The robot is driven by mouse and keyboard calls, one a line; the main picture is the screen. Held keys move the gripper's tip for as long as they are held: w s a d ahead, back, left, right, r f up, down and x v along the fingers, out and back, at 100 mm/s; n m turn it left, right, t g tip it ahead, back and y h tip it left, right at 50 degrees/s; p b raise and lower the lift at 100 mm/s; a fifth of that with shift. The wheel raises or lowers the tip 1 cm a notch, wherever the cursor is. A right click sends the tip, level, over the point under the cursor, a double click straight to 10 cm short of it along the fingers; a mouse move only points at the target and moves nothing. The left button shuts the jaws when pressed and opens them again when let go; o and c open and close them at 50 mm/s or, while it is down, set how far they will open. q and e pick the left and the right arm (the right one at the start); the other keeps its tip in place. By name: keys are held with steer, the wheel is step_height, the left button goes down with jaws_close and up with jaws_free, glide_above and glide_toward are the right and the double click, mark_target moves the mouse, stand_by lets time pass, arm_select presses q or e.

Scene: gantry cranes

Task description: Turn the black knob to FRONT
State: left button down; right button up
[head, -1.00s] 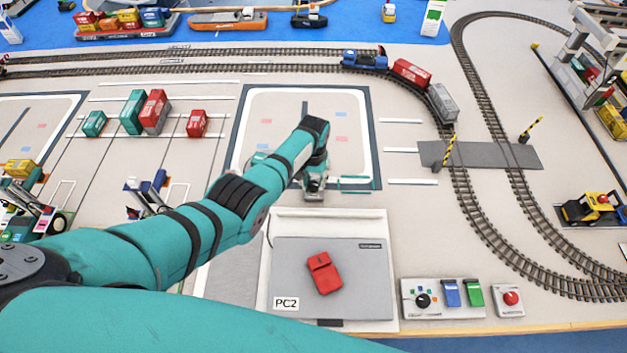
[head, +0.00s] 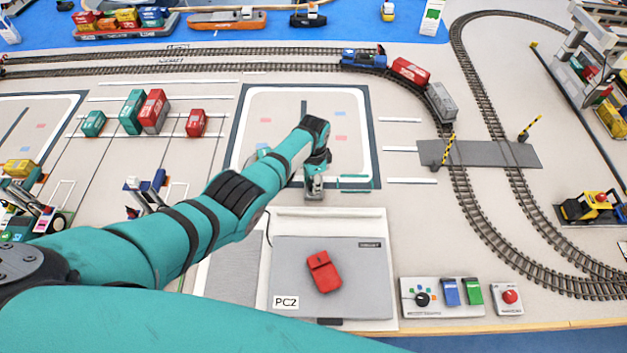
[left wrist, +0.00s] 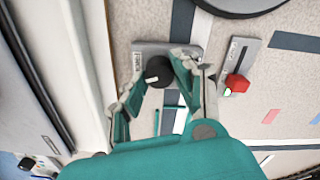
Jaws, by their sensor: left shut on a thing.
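A round black knob (left wrist: 158,71) on a small grey plate (left wrist: 137,57) shows in the left wrist view. My left gripper (left wrist: 160,84) has its two fingers around it and is shut on it. In the head view my left gripper (head: 315,186) is low at the front edge of the dark-bordered square pad, and it and the arm hide the knob there. I cannot read a FRONT mark on the plate. My right gripper is not in view.
A grey plate with a red block (left wrist: 237,84) lies beside the knob. Near the table's front edge are a PC2 board (head: 365,290) with a red object (head: 323,272), and a control panel (head: 440,312) with another black dial (head: 422,299). Train tracks (head: 470,200) run to the right.

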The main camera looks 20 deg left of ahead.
arm_select(q)
steer(key=shift+m, duration=1.9)
steer(key=c, duration=1)
jaws_free()
steer(key=shift+r, duration=0.15)
step_height(320, 180, up, 12)
steer(key=shift+f, duration=0.2)
